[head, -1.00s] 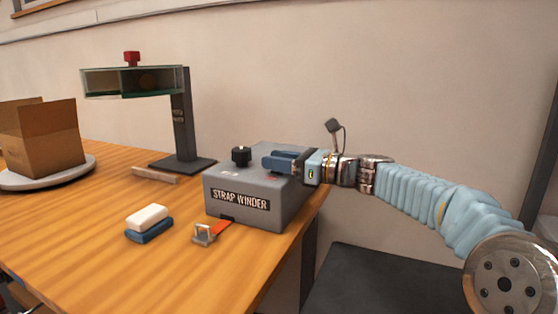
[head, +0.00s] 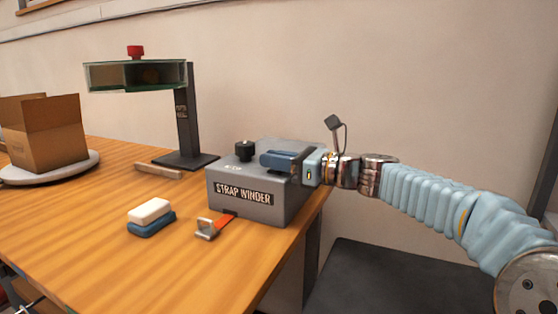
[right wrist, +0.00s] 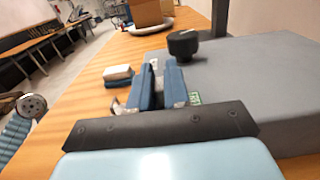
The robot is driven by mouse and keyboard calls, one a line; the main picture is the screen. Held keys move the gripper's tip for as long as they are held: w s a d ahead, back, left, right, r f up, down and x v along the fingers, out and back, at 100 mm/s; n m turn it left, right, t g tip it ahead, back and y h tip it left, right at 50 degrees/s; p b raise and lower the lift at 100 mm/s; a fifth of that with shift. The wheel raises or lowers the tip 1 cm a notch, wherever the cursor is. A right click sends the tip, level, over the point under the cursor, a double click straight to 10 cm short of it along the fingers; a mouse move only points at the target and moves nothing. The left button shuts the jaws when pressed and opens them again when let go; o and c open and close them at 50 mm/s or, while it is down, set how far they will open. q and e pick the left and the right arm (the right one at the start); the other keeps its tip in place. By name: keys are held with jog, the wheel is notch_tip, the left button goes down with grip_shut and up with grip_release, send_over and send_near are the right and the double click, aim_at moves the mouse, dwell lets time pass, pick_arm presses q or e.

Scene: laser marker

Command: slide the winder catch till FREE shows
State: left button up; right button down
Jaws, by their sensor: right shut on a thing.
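The strap winder (head: 285,205) is a grey box near the table's right edge, with a black knob (head: 244,150) on top. The knob also shows in the right wrist view (right wrist: 183,43). My right gripper (head: 268,160) reaches over the winder's top from the right. Its blue fingers (right wrist: 161,82) are shut on a small part, which I take for the winder catch; the fingers hide most of it. A small green label (right wrist: 195,97) shows beside the right-hand finger; its lettering is too small to read surely. My left gripper is not in view.
An orange strap (head: 224,224) with a metal buckle (head: 206,229) hangs out in front. A white-and-blue block (head: 150,216) lies to the left. A dark stand (head: 183,120) with a glass-sided head, and a cardboard box (head: 45,135) on a round plate, stand behind.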

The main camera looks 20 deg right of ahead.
jog(key=shift+a, duration=0.1)
jog(key=c, duration=1.2)
grip_release()
jog(key=shift+s, duration=0.15)
jog(key=shift+o, duration=0.2)
jog(key=b+v, duration=0.1)
jog(key=v, duration=1.2)
jog(key=shift+s+d, duration=0.25)
jog(key=shift+d, duration=0.1)
